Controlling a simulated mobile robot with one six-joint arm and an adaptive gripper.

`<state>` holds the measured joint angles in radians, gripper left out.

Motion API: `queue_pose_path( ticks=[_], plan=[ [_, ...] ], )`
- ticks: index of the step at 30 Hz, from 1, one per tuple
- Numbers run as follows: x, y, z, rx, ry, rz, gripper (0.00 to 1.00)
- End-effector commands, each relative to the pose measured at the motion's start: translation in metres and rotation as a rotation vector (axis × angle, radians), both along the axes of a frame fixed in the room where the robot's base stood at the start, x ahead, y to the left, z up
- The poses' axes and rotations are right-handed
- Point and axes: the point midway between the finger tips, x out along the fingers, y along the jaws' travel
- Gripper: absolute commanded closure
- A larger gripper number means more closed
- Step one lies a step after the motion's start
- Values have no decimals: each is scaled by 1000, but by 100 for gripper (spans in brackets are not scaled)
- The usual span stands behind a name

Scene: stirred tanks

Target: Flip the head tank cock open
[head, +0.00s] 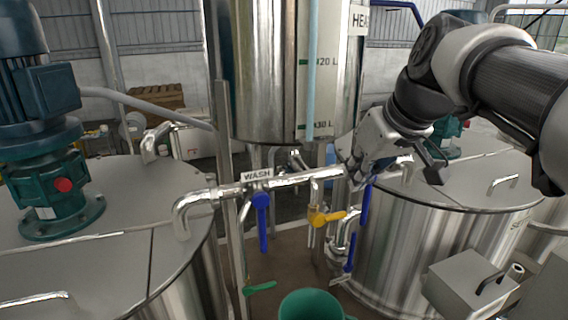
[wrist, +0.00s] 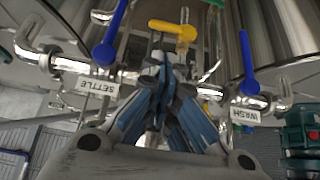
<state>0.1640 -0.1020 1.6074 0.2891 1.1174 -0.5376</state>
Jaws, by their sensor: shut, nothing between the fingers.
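The head tank (head: 265,75) is a tall steel vessel with a partly hidden "HEA" label and a litre scale. Below it, a cock with a yellow lever (head: 327,217) sits on a short vertical pipe under the cross pipe; its lever lies roughly level, pointing right. In the wrist view the yellow lever (wrist: 172,28) is beyond the fingertips. No label on this cock is readable. My gripper (head: 356,178) is shut and empty, above and right of the yellow lever; its fingers (wrist: 163,62) meet in the wrist view. Contact with the pipework cannot be told.
Blue levers hang at the WASH cock (head: 262,218) and beside my gripper (head: 365,205); the wrist view shows a SETTLE label (wrist: 96,86). A green lever (head: 260,288) is lower. Lidded tanks stand left (head: 110,200) and right (head: 430,235). A green vessel (head: 310,304) is in front.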

Motion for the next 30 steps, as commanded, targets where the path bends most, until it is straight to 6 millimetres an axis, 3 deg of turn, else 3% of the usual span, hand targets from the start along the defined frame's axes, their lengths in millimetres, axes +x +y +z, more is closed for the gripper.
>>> queue_pose_path(
  ticks=[10,21,30],
  plan=[
    [4,2,-9,0,3,0,100],
    [37,13,-62,1,4,0,100],
    [52,17,-83,0,1,-1,100]
  ],
)
